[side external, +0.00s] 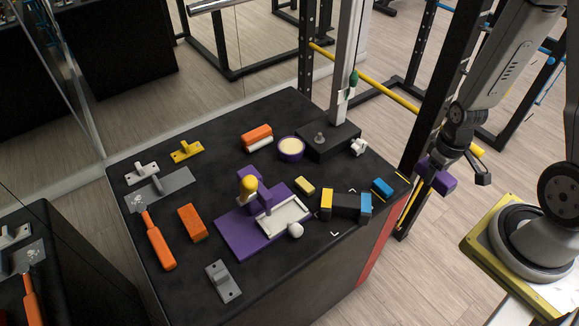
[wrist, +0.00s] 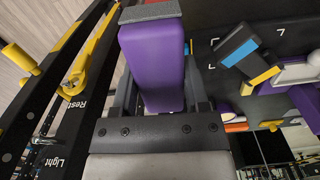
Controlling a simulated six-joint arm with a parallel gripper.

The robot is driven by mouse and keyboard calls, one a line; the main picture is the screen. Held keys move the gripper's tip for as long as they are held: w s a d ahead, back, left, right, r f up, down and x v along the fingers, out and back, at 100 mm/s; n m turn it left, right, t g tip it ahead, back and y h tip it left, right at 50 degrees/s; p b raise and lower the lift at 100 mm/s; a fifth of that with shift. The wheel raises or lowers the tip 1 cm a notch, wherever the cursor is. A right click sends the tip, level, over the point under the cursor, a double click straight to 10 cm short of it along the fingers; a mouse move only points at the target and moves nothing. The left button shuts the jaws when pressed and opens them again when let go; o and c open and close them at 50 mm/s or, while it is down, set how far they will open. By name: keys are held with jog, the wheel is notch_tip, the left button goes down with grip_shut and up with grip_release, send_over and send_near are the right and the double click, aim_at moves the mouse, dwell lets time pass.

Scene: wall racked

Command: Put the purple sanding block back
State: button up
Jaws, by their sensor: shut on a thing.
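The purple sanding block (side external: 437,178) is in my gripper (side external: 446,170), up in the air past the right edge of the black table. In the wrist view the purple sanding block (wrist: 152,65) sits between the two dark fingers of my gripper (wrist: 155,92), with a grey strip across its far end. White corner marks (side external: 335,234) lie on the table around a dark block with yellow and blue ends (side external: 346,206). That block also shows in the wrist view (wrist: 238,48).
The black table (side external: 320,270) carries a purple stand (side external: 238,238) with a white tray, a small blue block (side external: 382,187), a yellow block (side external: 305,186), a purple-rimmed bowl (side external: 290,149) and orange tools.

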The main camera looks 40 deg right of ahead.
aim_at(390, 173)
jog(key=w+d+f, duration=0.1)
jog(key=w+f, duration=0.1)
jog(key=w, duration=0.2)
jog(key=w+d+f, duration=0.1)
jog(key=w+f, duration=0.2)
jog(key=w+d+f, duration=0.1)
jog(key=w+f, duration=0.2)
jog(key=w, duration=0.1)
jog(key=shift+w+d, duration=0.3)
jog(key=shift+d, duration=0.05)
jog(key=shift+w+d+f, duration=0.15)
jog(key=shift+w+f, duration=0.2)
jog(key=shift+w+f, duration=0.25)
jog(key=shift+f, duration=0.1)
jog(key=shift+w+d+f, duration=0.15)
jog(key=shift+w+f, duration=0.1)
jog(key=shift+f, duration=1.35)
jog(key=shift+f, duration=0.3)
